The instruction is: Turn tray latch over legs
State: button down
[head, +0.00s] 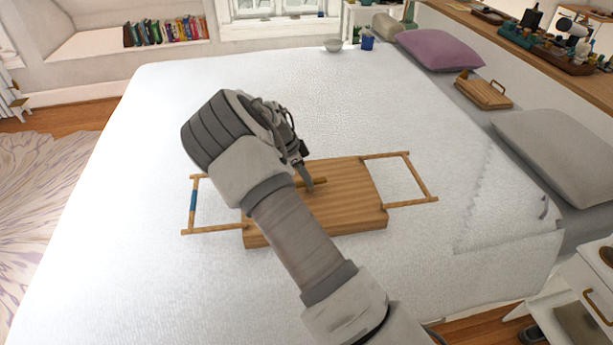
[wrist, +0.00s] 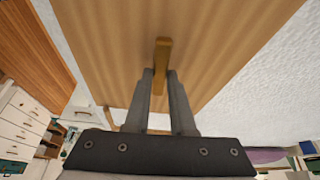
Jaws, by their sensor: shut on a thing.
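The wooden tray (head: 350,190) lies on the white bed with its flat board facing up. A U-shaped leg frame sticks out on each side: the left leg (head: 212,229) has a blue band, and the right leg (head: 427,185) is plain wood. The tray latch (head: 319,181), a small wooden bar, is near the middle of the board. It also shows in the wrist view (wrist: 163,50). My gripper (wrist: 160,76) has its fingers on either side of the latch's near end and is shut on it. In the head view my arm hides part of the board and left leg.
The bed (head: 130,170) is clear around the tray. Pillows (head: 555,150) and a second wooden tray-like object (head: 483,93) lie at the right. A bowl (head: 333,45) and a blue cup (head: 367,40) stand at the far edge. A white nightstand (head: 590,275) is at lower right.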

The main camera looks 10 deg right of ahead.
jog(key=shift+w+m+g, duration=0.1)
jog(key=shift+m+g, duration=0.2)
jog(key=shift+m, duration=0.3)
jog(key=c, duration=0.8)
grip_release()
jog(key=shift+o, duration=0.2)
jog(key=p+v, duration=0.1)
jog(key=v, duration=1.6)
jog(key=shift+r+p, duration=0.25)
jog(key=shift+p, duration=0.15)
